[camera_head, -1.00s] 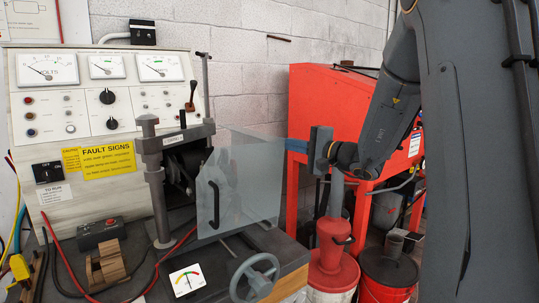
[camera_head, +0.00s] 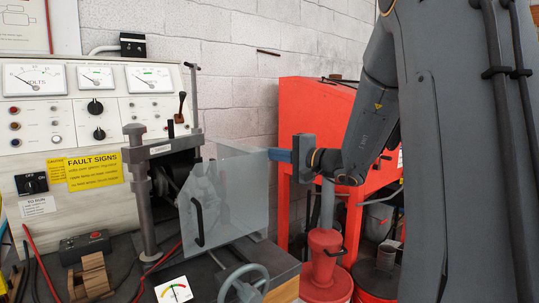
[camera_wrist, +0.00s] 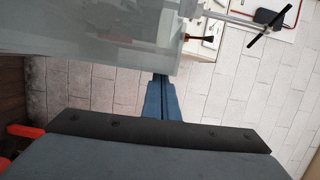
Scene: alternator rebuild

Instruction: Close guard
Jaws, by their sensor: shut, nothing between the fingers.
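The guard (camera_head: 232,197) is a clear, see-through panel with a black handle (camera_head: 197,221). It stands upright beside the test stand's clamp frame (camera_head: 148,185), swung out to the right of it. In the wrist view the guard (camera_wrist: 85,55) fills the upper left as a hazy sheet. My gripper (camera_head: 273,154) has blue fingers, shut and empty, pointing left at the guard's upper right edge. In the wrist view its fingertips (camera_wrist: 161,78) overlap the guard's edge; I cannot tell whether they touch it. A dark rounded machine part shows behind the guard.
A panel with gauges (camera_head: 85,110) stands behind at left. A handwheel (camera_head: 243,283) and a small meter (camera_head: 173,291) sit in front of the guard. A red cabinet (camera_head: 315,110) stands behind my arm, with a red-lidded bucket (camera_head: 325,270) below.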

